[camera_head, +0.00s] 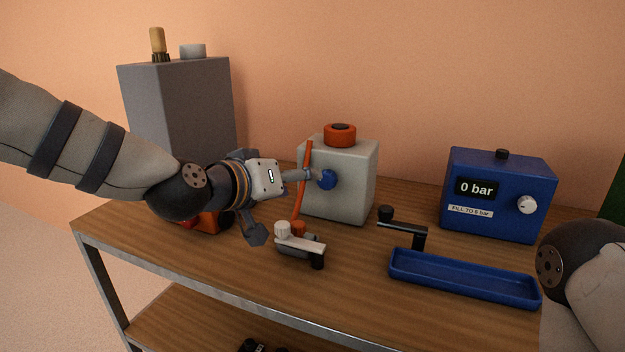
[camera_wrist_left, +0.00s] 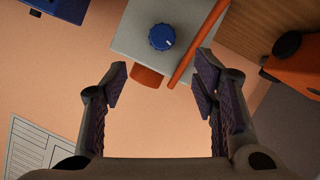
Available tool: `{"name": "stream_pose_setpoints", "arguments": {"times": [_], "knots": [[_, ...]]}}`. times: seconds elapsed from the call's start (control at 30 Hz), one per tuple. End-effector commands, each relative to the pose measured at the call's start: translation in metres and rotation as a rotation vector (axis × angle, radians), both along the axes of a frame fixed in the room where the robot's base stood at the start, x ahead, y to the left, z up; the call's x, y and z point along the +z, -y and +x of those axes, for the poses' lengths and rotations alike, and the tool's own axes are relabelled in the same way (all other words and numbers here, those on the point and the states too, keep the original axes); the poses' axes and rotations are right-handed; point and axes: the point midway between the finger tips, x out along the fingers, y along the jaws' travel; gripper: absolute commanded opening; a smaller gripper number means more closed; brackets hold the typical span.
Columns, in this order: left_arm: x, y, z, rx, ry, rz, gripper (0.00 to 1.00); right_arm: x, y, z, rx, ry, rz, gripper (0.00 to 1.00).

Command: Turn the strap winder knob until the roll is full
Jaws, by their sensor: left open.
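The strap winder is a pale grey box (camera_head: 350,196) standing on the bench, with an orange roll (camera_head: 340,133) on top. A blue knob (camera_head: 327,180) is on its front; in the left wrist view the knob (camera_wrist_left: 162,37) carries a white mark. An orange strap (camera_head: 303,185) runs down beside the box, also seen in the left wrist view (camera_wrist_left: 197,45). My left gripper (camera_head: 254,197) is open in front and left of the winder. In the left wrist view its fingers (camera_wrist_left: 160,82) are spread wide, with nothing between them and the knob above their tips. My right gripper is out of view.
A tall grey cabinet (camera_head: 170,95) stands behind my left arm. A blue box reading 0 bar (camera_head: 500,220) stands at right. An orange object (camera_wrist_left: 300,68) is partly hidden.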

Motion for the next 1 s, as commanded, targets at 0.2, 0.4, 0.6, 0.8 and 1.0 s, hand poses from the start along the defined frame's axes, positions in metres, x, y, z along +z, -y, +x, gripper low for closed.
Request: {"name": "stream_pose_setpoints", "arguments": {"times": [0.2,0.4,0.6,0.8,1.0], "knots": [[-0.031,0.025,0.047,0.0,-0.017,0.001,0.54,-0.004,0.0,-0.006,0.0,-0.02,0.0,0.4],[-0.044,0.043,0.08,0.0,-0.015,0.001,0.54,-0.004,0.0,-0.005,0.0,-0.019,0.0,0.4],[-0.047,0.049,0.091,-0.001,-0.015,0.0,0.54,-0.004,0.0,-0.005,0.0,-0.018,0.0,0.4],[-0.047,0.049,0.092,-0.001,-0.015,0.0,0.54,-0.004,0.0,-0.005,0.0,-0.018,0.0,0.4],[-0.047,0.049,0.092,0.0,-0.015,0.001,0.11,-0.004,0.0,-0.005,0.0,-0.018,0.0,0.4]]}}
